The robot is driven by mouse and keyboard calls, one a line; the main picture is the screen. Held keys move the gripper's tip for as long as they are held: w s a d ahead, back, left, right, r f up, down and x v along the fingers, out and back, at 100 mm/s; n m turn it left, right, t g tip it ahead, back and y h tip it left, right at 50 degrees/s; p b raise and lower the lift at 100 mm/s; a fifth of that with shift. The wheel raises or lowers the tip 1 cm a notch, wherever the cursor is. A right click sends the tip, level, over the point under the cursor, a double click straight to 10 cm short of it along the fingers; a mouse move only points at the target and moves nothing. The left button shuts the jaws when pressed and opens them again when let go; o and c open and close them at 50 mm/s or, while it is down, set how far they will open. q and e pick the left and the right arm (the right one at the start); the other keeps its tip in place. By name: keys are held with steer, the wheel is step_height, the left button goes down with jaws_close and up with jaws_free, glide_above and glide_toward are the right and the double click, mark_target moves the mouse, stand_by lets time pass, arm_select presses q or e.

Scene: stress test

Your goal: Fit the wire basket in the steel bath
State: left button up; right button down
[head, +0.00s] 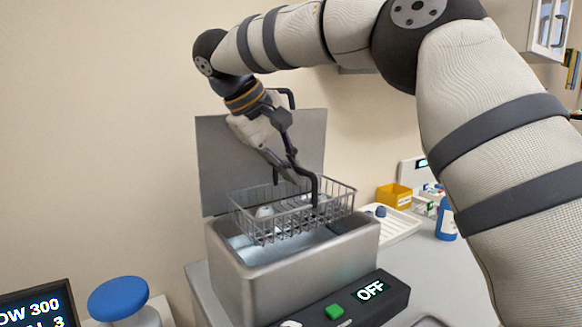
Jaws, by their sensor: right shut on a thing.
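The wire basket (268,228) hangs in my right gripper (297,178), which is shut on its dark handle. Pale items lie inside the basket. The steel bath (308,274) stands below it on the counter with its mouth open. The basket's lower part is at about the level of the bath's rim, over the opening. I cannot tell whether it touches the rim. The bath's lid (214,155) stands upright behind it. My left gripper is not in view.
A control panel with a green button and an OFF display (370,291) is in front of the bath. A white tray (403,224), yellow bin (392,197) and blue bottle (446,226) stand to the right. A blue stool-like disc (118,298) and a screen (38,306) are at lower left.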

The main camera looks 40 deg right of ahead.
steer(key=shift+f, duration=3.6)
stand_by(4.4)
